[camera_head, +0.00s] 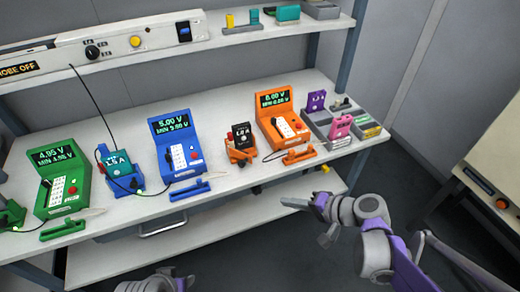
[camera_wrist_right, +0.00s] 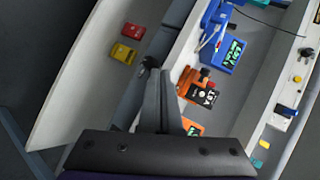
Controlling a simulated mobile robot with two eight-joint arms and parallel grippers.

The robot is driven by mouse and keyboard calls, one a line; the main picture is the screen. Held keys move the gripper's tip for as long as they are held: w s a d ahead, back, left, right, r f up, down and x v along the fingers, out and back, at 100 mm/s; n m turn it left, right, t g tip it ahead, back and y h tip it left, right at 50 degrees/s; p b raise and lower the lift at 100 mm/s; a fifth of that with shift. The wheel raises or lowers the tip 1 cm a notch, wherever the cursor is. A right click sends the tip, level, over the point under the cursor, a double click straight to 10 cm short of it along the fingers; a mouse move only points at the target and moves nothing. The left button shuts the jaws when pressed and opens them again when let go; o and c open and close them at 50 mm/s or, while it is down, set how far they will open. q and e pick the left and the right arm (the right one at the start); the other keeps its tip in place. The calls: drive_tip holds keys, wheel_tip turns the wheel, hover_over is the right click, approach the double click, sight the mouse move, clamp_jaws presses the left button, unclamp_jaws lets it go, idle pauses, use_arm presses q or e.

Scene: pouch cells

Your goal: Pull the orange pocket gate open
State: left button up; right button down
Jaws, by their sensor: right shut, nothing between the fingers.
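The orange pocket (camera_head: 240,156) stands on the bench with a black cell (camera_head: 242,137) upright in it. The orange pocket also shows in the right wrist view (camera_wrist_right: 186,82), beside the black cell (camera_wrist_right: 206,97). I cannot clearly tell its gate from the rest of the pocket. A separate orange bar-like piece (camera_head: 299,155) lies to its right. My right gripper (camera_head: 296,203) is shut and empty, in front of the bench edge, apart from the pocket. Its closed fingers show in the right wrist view (camera_wrist_right: 158,98). My left gripper's fingers are not visible.
An orange meter (camera_head: 275,105) stands behind the pocket, a blue meter (camera_head: 172,135) to its left and a green meter (camera_head: 62,170) further left. Grey trays with purple and pink cells (camera_head: 340,127) stand right. A lower shelf (camera_head: 130,258) juts out below the bench.

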drive_tip(key=w+d+r+m+t+y+p, duration=0.2)
drive_tip(key=w+d+r+t+y, duration=0.1)
drive_tip(key=w+r, duration=0.3)
approach(245, 162)
drive_tip(key=w+a, duration=0.2)
drive_tip(key=w, duration=0.1)
drive_tip(key=w+a+f, duration=0.1)
drive_tip(key=shift+w+b, duration=0.3)
drive_tip(key=shift+b, duration=0.05)
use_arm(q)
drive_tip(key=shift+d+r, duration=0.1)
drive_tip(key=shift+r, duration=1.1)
use_arm(e)
drive_tip(key=shift+s+a+f, duration=0.1)
drive_tip(key=shift+s+a, duration=0.1)
drive_tip(key=shift+a, duration=0.4)
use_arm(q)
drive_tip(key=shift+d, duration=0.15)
use_arm(e)
drive_tip(key=shift+a, duration=0.2)
